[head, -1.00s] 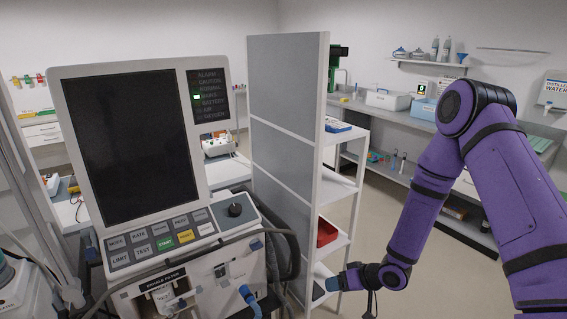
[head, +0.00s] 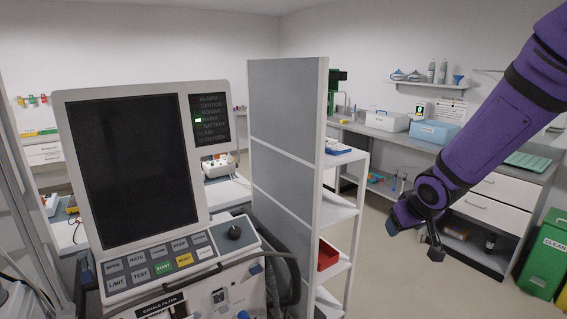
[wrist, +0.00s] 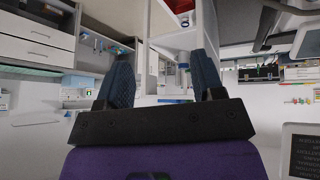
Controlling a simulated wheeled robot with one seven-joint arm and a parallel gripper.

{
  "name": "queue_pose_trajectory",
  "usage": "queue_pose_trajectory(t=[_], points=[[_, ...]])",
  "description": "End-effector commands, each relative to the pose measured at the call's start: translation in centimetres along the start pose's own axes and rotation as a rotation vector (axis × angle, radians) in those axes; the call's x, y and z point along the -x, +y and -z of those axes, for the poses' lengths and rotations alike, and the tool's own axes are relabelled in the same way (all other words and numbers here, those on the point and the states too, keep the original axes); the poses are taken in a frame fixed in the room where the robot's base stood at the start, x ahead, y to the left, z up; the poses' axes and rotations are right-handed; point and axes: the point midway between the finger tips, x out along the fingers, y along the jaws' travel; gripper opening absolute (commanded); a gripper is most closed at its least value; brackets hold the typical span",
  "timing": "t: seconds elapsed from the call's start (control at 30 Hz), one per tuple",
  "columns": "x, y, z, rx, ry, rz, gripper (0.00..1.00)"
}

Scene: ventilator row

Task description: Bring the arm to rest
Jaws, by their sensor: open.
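My purple arm comes down from the upper right of the head view. My gripper (head: 435,242) hangs at its lower end, in free air right of the white shelf unit, in front of the far counter. In the wrist view the two blue-grey fingers of my gripper (wrist: 164,80) stand wide apart with nothing between them. The ventilator (head: 130,160) stands at the left of the head view with a dark screen and one green lamp lit. My gripper is well apart from it.
A grey partition (head: 285,150) stands beside the ventilator. The white shelf unit (head: 338,215) behind it holds a red bin (head: 327,255). A far counter (head: 470,160) carries boxes. A green bin (head: 545,255) stands at the right edge. Open floor lies between shelf unit and counter.

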Motion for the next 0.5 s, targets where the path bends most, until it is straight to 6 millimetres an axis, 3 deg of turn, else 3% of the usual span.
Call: queue_pose_trajectory(t=[0.03,0.27,0.5], points=[[1.9,0.4,0.1,-0.009,0.003,-0.024,0.62],[9.4,1.5,-1.0,-0.062,-0.024,-0.097,0.62],[16.7,1.5,-3.7,-0.128,-0.054,-0.125,0.62]])
